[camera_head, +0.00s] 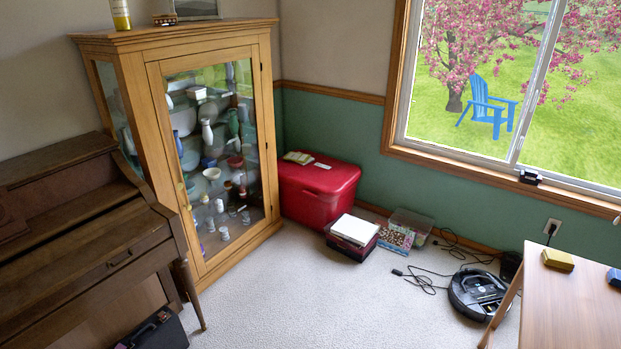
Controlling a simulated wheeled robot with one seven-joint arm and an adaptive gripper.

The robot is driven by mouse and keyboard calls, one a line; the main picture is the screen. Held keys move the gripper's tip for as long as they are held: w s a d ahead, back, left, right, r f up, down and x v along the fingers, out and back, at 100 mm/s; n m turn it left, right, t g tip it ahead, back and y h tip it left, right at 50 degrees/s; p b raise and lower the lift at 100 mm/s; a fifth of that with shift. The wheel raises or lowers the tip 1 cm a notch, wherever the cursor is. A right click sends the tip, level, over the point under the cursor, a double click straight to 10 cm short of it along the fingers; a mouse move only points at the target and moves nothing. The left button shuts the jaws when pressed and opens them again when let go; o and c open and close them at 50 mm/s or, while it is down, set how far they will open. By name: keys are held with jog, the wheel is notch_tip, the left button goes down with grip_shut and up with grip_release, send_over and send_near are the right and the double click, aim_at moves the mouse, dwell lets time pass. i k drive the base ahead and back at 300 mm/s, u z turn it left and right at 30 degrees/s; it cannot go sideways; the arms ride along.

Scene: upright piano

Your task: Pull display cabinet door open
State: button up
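The display cabinet (128,110) is a light wooden case with glass panes, standing against the wall left of centre. Its front door (163,130) is a wooden frame around glass and looks shut, lying flush with the cabinet front. Small hinge-like fittings show on its right edge. A small knob-like detail (188,207) seems to be on the left stile, but it is too small to be sure. Vases, bowls and glasses show behind the glass. My gripper is not in view.
The dark piano (90,240) stands close to the cabinet's left, its leg near the door's lower left. A red bin (318,190) stands right of the cabinet. A robot vacuum (478,292), cables and a table (575,310) are at right. Carpet before the cabinet is clear.

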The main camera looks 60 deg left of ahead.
aim_at(155, 70)
jog(key=u, duration=2.75)
